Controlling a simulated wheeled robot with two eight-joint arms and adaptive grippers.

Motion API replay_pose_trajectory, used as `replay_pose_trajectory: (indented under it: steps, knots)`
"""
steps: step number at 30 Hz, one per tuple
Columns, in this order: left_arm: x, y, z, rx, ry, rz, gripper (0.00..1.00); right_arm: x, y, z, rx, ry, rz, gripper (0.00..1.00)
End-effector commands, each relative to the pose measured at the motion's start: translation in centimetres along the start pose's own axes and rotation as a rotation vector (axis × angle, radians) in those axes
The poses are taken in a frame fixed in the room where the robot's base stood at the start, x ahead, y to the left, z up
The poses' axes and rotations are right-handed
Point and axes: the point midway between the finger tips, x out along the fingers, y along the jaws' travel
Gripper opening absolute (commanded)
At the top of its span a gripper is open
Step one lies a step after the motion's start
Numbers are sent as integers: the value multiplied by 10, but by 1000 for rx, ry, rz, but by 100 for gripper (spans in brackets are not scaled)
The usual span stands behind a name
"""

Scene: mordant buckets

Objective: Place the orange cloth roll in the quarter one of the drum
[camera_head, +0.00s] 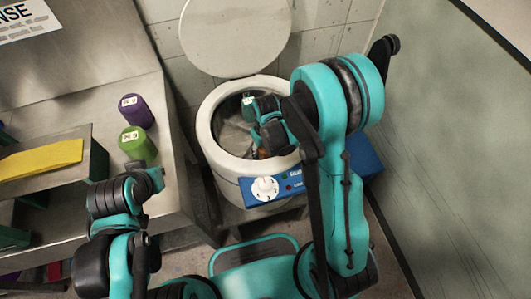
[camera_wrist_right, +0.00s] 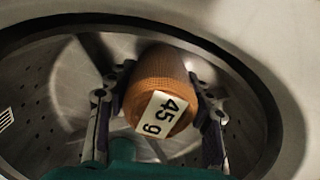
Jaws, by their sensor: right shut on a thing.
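The orange cloth roll (camera_wrist_right: 160,77) has a white label reading "45 g" and shows between the two fingers of my right gripper (camera_wrist_right: 158,92) in the right wrist view. The gripper is shut on it. The drum (camera_wrist_right: 60,108) is perforated metal; the roll is over or inside its mouth, and its height above the floor is unclear. In the head view my right gripper (camera_head: 262,140) reaches into the drum's opening and mostly hides the roll. A white tag is on the drum's inner left wall; the quarter under the roll is unclear. My left gripper (camera_head: 148,183) is beside the bench, its fingers unclear.
The washer (camera_head: 228,165) has a raised round lid (camera_head: 235,35) behind and a blue control panel (camera_head: 290,185) in front. Purple (camera_head: 137,110) and green (camera_head: 137,143) rolls stand on the steel bench at left, near a yellow cloth (camera_head: 40,160). A grey-green panel is at right.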

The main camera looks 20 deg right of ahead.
Motion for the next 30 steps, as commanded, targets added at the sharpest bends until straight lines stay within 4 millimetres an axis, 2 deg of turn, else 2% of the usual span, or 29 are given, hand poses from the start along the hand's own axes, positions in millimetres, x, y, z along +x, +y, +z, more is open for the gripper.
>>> replay_pose_trajectory:
  steps: [9, 10, 12, 23, 26, 30]
  knots:
    - [3, 0, 2, 0, 0, 0, 0, 3, 0, 0, 0, 0, 0, 14]
    - [2, 0, 2, 0, 0, 0, 0, 2, 0, 0, 0, 0, 0, 57]
    - [2, 0, 1, 0, 0, 0, 0, 2, 0, 0, 0, 0, 0, 72]
    - [-1, 0, -1, 0, 0, 0, 0, -1, 0, 0, 0, 0, 0, 72]
    - [-5, 0, -4, 0, 0, 0, 0, -12, 0, 1, 0, 0, 0, 72]
    - [-15, 0, -11, 0, 0, 0, 0, -42, 0, 1, 0, 0, 0, 72]
